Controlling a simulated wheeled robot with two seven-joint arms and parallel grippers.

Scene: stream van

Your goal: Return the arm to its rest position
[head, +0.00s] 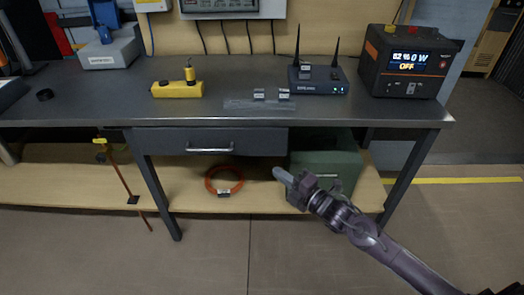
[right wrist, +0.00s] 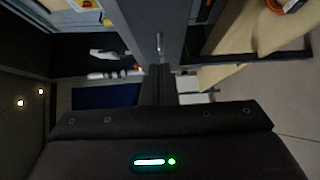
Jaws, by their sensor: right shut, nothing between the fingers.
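My right arm comes in from the lower right in the head view. Its right gripper (head: 282,175) is in front of the workbench, below the tabletop and in front of the green box on the lower shelf. The fingers are shut and hold nothing. In the right wrist view the dark gripper body (right wrist: 160,140) with a small green light fills the lower part. My left gripper is in neither view.
The grey workbench (head: 205,120) has a closed drawer (head: 210,142). A green box (head: 345,165) and an orange cable coil (head: 223,180) lie on its lower shelf. A yellow device (head: 177,89), a router (head: 318,82) and a power station (head: 405,62) stand on top. The floor in front is clear.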

